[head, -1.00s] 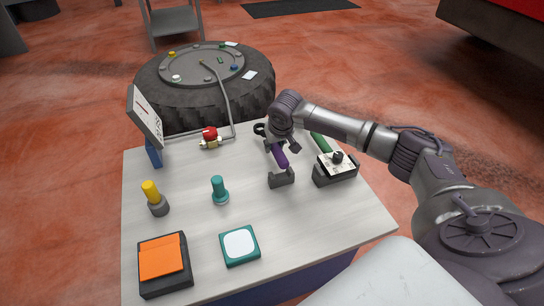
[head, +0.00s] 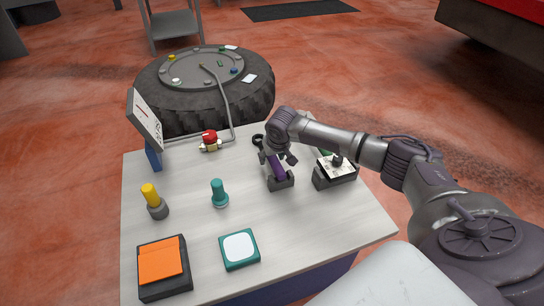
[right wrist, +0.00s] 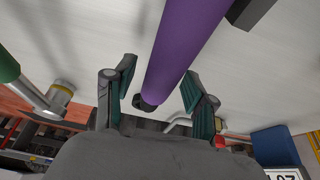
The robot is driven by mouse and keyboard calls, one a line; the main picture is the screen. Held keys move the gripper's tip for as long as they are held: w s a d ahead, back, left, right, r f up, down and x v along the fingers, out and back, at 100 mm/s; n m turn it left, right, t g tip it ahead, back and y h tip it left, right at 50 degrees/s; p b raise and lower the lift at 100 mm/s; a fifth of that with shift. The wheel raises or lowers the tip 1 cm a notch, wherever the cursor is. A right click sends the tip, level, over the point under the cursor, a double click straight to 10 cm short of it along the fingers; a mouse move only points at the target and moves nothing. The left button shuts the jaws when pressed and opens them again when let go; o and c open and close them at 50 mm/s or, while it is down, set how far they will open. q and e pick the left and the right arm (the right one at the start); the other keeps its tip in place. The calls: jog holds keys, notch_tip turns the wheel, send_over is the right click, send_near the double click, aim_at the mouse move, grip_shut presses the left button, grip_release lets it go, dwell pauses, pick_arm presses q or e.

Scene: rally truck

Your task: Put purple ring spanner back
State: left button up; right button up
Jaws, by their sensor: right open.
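The purple ring spanner (head: 277,168) leans with its lower end at the dark holder (head: 282,182) on the table. Its dark ring end (head: 257,140) shows to the left of my gripper. My right gripper (head: 278,160) is open around the spanner's purple handle. In the right wrist view the handle (right wrist: 184,42) passes between the spread fingers (right wrist: 158,92), with gaps on both sides. How deep the spanner sits in the holder is hard to tell. My left gripper is not in view.
A dark box with a knob (head: 336,170) stands close right of the holder. A teal peg (head: 219,192), a yellow-topped peg (head: 151,195), an orange-topped box (head: 162,262) and a red knob (head: 209,137) are on the table.

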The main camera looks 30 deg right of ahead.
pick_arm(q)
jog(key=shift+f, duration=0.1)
pick_arm(e)
jog(key=shift+f, duration=0.15)
jog(key=shift+r+b, duration=0.3)
jog(key=shift+b, duration=0.4)
jog(key=p+v, duration=0.1)
jog(key=v, duration=0.1)
jog(key=p+v, duration=0.1)
jog(key=s+p+v, duration=0.1)
jog(key=v, duration=0.1)
jog(key=shift+s+a+r, duration=0.1)
jog(key=shift+a+r, duration=0.05)
jog(key=shift+a, duration=0.2)
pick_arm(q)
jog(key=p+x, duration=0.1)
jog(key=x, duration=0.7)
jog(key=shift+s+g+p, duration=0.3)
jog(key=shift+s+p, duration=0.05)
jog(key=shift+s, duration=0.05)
pick_arm(e)
jog(key=v, duration=0.7)
jog(key=shift+s, duration=0.2)
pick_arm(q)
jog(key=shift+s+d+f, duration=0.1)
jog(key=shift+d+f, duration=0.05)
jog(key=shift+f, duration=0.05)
pick_arm(e)
jog(key=shift+s, duration=0.1)
